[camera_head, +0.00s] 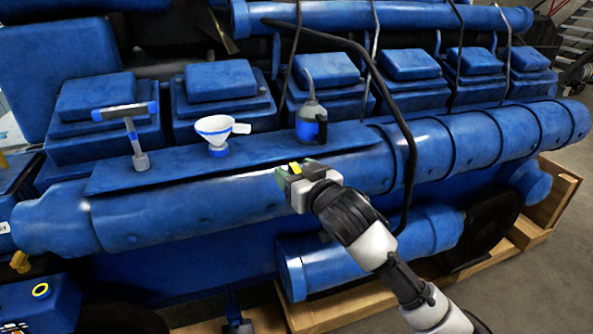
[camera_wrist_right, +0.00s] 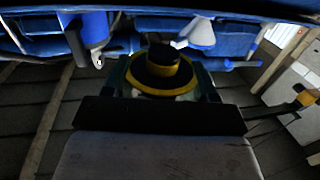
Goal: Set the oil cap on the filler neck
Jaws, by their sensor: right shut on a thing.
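My right gripper (camera_head: 292,178) is in front of the blue engine's long rail, below the ledge. It is shut on the oil cap, which shows as a small yellow patch (camera_head: 294,168) in the head view. In the right wrist view the cap (camera_wrist_right: 158,68) is black with yellow rings, held between the green-edged jaws (camera_wrist_right: 160,85). A yellow-ringed round feature (camera_head: 40,290) sits on a blue box at the lower left; I cannot tell whether it is the filler neck. The cap is well apart from it. My left gripper is not in view.
On the engine ledge (camera_head: 180,172) stand a T-handled tool (camera_head: 133,135), a white funnel on a blue base (camera_head: 217,131) and a blue-grey oil can (camera_head: 311,121). A dark bent pipe (camera_head: 400,115) runs down to the right of my gripper. Wooden beams (camera_head: 345,308) lie below.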

